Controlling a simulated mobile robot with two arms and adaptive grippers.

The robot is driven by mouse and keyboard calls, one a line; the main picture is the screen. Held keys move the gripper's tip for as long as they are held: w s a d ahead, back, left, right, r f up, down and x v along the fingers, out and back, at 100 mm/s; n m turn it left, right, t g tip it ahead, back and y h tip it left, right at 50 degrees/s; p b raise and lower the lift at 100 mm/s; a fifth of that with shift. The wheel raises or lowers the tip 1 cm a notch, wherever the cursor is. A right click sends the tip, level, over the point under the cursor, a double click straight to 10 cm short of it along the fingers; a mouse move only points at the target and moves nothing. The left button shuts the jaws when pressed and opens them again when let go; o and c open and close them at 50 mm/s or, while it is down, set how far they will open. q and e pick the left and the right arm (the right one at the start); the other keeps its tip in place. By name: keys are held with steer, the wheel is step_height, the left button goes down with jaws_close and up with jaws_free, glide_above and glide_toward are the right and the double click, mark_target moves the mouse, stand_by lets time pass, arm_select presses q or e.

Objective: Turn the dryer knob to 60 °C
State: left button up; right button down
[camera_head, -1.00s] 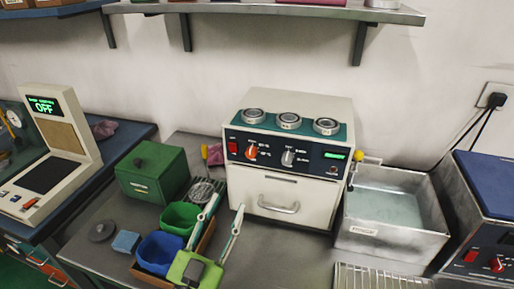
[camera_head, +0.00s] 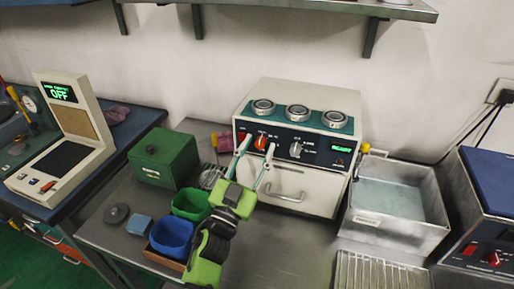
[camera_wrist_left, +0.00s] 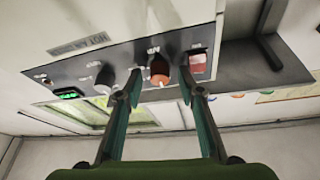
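The dryer is a white box (camera_head: 310,93) with a dark control panel and a drawer below. Its orange knob (camera_head: 261,140) sits left of a grey knob (camera_head: 296,149), and a small green display (camera_head: 342,149) is lit at the right. My left gripper (camera_head: 257,148) is open at the panel. In the left wrist view the orange knob (camera_wrist_left: 159,71) shows between the two fingertips (camera_wrist_left: 159,84), with gaps visible beside it; I cannot tell contact. The knob's scale is too small to read. The right gripper is not in view.
A red switch (camera_wrist_left: 198,62) lies close beside one fingertip. Several metal rings (camera_head: 297,112) stand on the dryer's top. A water basin (camera_head: 397,228) stands to the right.

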arm_select(q)
jaws_close()
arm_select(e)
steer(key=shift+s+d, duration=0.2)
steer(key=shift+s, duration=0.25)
